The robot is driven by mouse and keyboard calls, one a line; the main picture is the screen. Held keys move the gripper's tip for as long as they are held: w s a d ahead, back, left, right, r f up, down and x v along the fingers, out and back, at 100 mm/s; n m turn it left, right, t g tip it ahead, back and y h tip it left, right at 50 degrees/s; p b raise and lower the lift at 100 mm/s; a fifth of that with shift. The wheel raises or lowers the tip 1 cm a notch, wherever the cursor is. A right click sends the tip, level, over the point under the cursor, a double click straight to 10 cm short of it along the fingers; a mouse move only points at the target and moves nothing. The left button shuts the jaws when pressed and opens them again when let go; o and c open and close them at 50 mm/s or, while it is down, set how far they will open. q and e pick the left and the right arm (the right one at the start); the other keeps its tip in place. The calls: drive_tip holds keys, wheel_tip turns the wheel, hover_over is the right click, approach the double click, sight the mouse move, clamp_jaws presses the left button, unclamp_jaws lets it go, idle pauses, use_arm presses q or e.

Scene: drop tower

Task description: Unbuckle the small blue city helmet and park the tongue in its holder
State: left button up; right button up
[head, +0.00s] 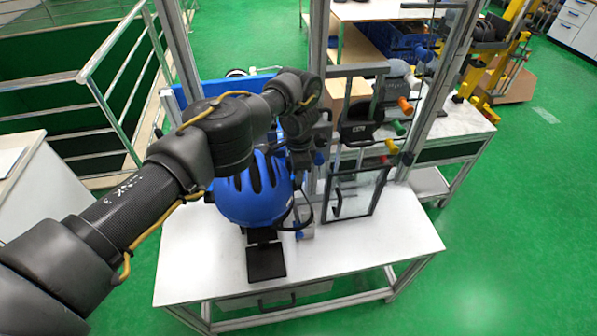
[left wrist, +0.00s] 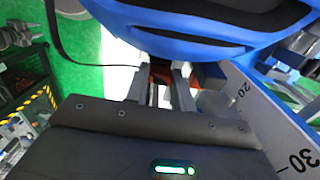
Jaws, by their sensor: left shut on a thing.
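The blue helmet (head: 250,193) sits over a black stand on the white table, and its blue shell also fills the top of the left wrist view (left wrist: 185,20). A dark strap (left wrist: 80,62) hangs from the helmet and runs to the fingertips; a strap loop shows at its right side in the head view (head: 308,212). My left gripper (head: 303,158) is beside the helmet's right side, and its fingers (left wrist: 163,92) are shut on the buckle (left wrist: 160,74), a small dark and reddish part under the helmet rim. I cannot tell whether tongue and buckle are joined. The tongue holder cannot be made out. My right gripper is not in view.
A black plate (head: 266,262) lies before the helmet. A clear framed door (head: 358,192) and metal posts stand close on the right. A numbered scale (left wrist: 265,115) runs beside the gripper. A railing (head: 115,90) stands behind left.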

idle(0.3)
use_arm(q)
drive_tip(key=o, duration=0.8)
drive_tip(key=shift+o, duration=0.2)
drive_tip(key=shift+r, duration=0.1)
drive_tip(key=shift+w+d+r+p, duration=0.1)
drive_tip(key=shift+d+r+p, duration=0.15)
drive_tip(key=shift+r, duration=0.4)
drive_tip(key=shift+w+d+r+p, duration=0.15)
drive_tip(key=shift+r+p, duration=0.15)
drive_tip(key=shift+r, duration=0.3)
wheel_tip(320, 180, up, 7)
drive_tip(key=d, duration=0.2)
drive_tip(key=shift+w+b, duration=0.25)
drive_tip(key=shift+b, duration=0.2)
